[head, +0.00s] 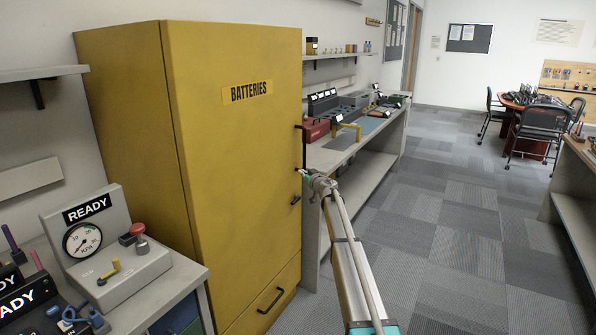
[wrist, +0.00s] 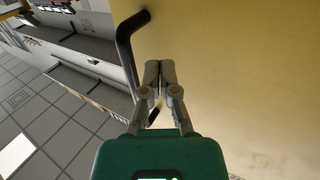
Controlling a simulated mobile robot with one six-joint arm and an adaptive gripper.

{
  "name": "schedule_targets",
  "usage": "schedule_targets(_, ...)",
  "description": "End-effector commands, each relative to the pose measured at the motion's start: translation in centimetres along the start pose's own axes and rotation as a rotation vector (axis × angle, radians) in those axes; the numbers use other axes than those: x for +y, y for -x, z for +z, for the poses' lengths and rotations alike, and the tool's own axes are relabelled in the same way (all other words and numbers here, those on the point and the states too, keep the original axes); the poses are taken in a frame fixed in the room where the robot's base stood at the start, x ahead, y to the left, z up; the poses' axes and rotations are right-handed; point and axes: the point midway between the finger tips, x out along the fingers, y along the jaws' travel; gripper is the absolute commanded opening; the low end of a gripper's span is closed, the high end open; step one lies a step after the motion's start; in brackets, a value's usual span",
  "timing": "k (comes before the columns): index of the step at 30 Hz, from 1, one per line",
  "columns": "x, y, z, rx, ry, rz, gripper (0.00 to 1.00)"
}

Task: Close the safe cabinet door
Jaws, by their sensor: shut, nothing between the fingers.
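The tall yellow safe cabinet (head: 130,110) stands at the left in the head view, marked BATTERIES. Its door (head: 240,150) looks flush or nearly flush with the front; I cannot tell if a narrow gap is left. A dark bar handle (head: 304,148) is at the door's right edge, with a small dark knob (head: 296,199) below it. My gripper (head: 302,172) is shut and empty at the handle's lower part. In the wrist view my gripper (wrist: 159,68) points at the yellow door face (wrist: 240,70), just right of the handle (wrist: 124,45). Contact with the door is unclear.
A grey bench (head: 345,150) with instruments stands right of the cabinet. A gauge box (head: 105,240) marked READY sits on a bench at the lower left. A drawer (head: 265,300) is below the door. Carpeted floor (head: 430,220) is clear to the right.

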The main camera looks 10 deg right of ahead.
Motion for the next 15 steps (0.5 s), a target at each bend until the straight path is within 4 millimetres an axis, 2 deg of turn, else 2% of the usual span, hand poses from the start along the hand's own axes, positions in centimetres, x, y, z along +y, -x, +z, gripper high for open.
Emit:
schedule_targets(1, -0.1, 1.4, 0.0, 0.0, 0.0, 0.002, 0.0)
schedule_targets(6, 0.2, 3.9, 0.0, 0.001, 0.001, 0.006, 0.0)
schedule_targets(15, 0.5, 5.9, -0.1, 0.002, 0.001, 0.009, 0.0)
